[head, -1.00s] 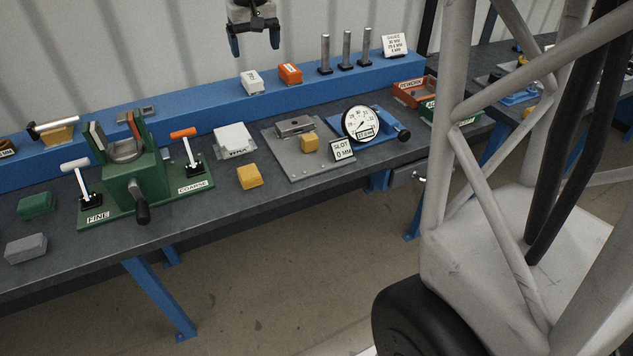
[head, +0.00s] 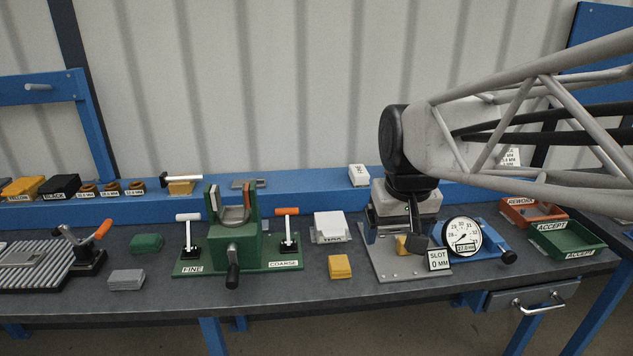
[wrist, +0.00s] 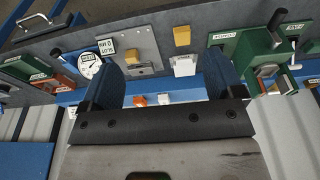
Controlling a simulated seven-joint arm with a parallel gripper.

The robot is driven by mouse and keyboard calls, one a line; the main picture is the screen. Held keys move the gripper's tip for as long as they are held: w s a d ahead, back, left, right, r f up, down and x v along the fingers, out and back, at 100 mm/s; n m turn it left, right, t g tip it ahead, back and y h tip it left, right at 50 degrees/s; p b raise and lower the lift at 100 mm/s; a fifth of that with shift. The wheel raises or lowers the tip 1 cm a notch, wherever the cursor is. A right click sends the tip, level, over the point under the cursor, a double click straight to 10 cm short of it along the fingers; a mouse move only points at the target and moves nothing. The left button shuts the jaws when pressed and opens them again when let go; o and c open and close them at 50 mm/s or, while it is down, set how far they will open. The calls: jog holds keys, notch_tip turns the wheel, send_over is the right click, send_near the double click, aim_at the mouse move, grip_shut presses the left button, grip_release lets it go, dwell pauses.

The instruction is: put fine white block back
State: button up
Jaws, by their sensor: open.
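A small white block (head: 358,175) with a label too small to read stands on the blue rear shelf. It also shows in the wrist view (wrist: 164,98), beside an orange block (wrist: 139,100). My gripper (head: 392,220) is open and empty, pointing down over the grey gauge plate (head: 385,268), to the right of the white block and apart from it. In the wrist view its two fingers (wrist: 165,75) stand wide apart with nothing between them. The arm hides the orange block in the head view. A larger white block (head: 329,224) sits on the bench by the green fixture.
The green fixture (head: 236,245) has levers at FINE and COARSE. A yellow block (head: 340,267) lies near the bench front. A dial gauge (head: 462,235) and slot sign (head: 438,260) stand beside my gripper. REWORK (head: 520,205) and ACCEPT (head: 567,240) trays are at right.

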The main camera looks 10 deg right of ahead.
jog(key=s+f, duration=0.5)
jog(key=s, duration=0.6)
jog(key=shift+s+a+f, duration=0.25)
jog(key=shift+a+f, duration=0.1)
jog(key=shift+f, duration=0.05)
dwell(0.6)
